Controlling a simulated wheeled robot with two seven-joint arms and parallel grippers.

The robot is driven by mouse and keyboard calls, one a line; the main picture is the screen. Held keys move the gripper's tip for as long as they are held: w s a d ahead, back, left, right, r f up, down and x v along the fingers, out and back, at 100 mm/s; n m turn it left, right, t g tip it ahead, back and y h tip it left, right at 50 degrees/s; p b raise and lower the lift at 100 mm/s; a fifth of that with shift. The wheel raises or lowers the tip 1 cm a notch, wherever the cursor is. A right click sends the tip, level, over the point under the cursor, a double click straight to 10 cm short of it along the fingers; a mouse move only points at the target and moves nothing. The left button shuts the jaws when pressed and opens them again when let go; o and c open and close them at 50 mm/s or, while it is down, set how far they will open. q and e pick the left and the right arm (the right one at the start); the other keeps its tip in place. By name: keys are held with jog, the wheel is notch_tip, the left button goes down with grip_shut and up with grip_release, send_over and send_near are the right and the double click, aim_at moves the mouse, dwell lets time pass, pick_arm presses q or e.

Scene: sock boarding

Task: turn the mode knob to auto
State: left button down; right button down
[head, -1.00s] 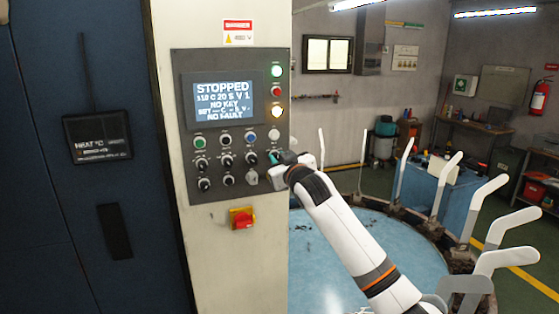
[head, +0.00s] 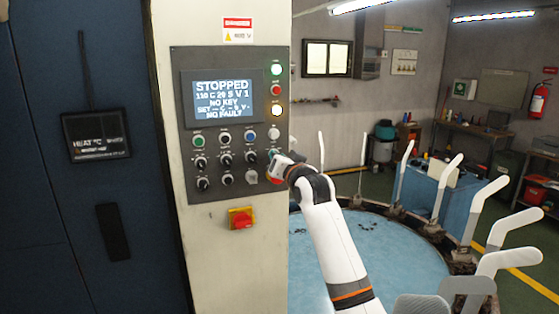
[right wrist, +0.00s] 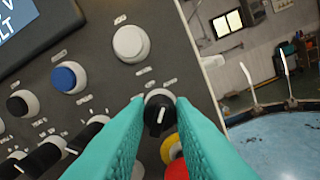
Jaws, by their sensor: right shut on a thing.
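The control panel (head: 185,175) stands upright on a pale column, with rows of buttons and black knobs. My right gripper (head: 273,156) is at its right edge, at the right end of the upper knob row. In the right wrist view, the teal fingers of my right gripper (right wrist: 160,128) are on both sides of a black knob (right wrist: 155,103) with a white pointer line, shut on it. The knob's label is too small to read, so I cannot tell its setting. My left gripper is out of view.
A red stop button with a yellow collar (right wrist: 172,147) sits close beside the held knob. The screen (head: 222,100) reads STOPPED, NO KEY and NO FAULT. A red-and-yellow switch (head: 241,218) is below the panel. A blue round table with white upright forms (head: 403,168) stands to the right.

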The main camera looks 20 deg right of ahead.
jog(key=shift+m, duration=0.6)
jog(key=c, duration=1.3)
grip_release()
jog(key=shift+o, duration=0.2)
jog(key=s+b, duration=0.5)
jog(key=s, duration=0.7)
jog(key=shift+d+f, duration=0.2)
jog(key=shift+d, duration=0.2)
